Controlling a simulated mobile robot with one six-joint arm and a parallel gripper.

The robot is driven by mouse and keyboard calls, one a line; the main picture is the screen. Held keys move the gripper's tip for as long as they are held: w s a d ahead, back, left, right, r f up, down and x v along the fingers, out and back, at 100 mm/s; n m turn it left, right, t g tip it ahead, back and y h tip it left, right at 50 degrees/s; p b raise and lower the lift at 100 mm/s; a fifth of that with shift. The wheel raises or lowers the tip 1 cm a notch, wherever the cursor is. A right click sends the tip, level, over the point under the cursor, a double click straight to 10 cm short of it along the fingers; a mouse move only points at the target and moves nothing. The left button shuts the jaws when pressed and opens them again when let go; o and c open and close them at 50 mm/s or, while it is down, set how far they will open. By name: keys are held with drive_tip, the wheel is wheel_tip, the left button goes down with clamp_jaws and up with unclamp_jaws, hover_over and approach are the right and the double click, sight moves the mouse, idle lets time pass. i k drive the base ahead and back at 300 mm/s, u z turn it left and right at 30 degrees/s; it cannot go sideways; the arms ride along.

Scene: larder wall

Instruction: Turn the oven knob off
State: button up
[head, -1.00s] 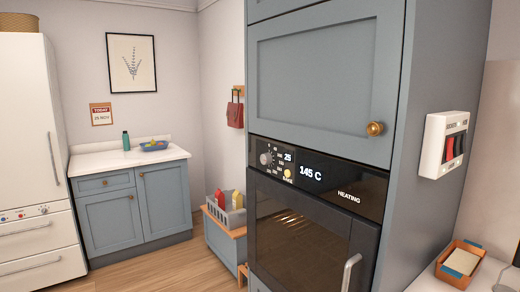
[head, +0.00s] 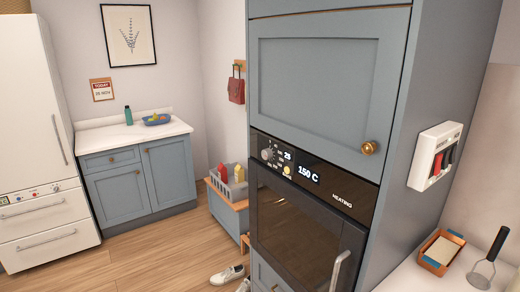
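The built-in oven (head: 300,225) is black and set in a tall blue-grey cabinet at centre right. Its round grey knob (head: 267,154) is at the left end of the control panel, with small markings around it. Its exact pointer setting is too small to read. The panel display (head: 308,173) reads 150 C, with 25 above it, and HEATING is lit to the right. A yellowish round light (head: 287,169) glows near the knob. The oven door is shut, with a pale handle (head: 338,272) at its right. My gripper is not in view.
A red and black switch box (head: 435,156) is on the cabinet's side. A counter at lower right holds an orange tray (head: 441,252) and a black-handled utensil (head: 492,255). Shoes (head: 228,275) lie on the floor left of the oven. The wooden floor further left is clear.

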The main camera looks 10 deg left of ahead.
sight(268, 154)
drive_tip(key=k, duration=1.3)
drive_tip(key=u, duration=0.3)
drive_tip(key=i, duration=0.65)
drive_tip(key=u, duration=0.85)
drive_tip(key=i, duration=0.95)
drive_tip(key=u, duration=0.45)
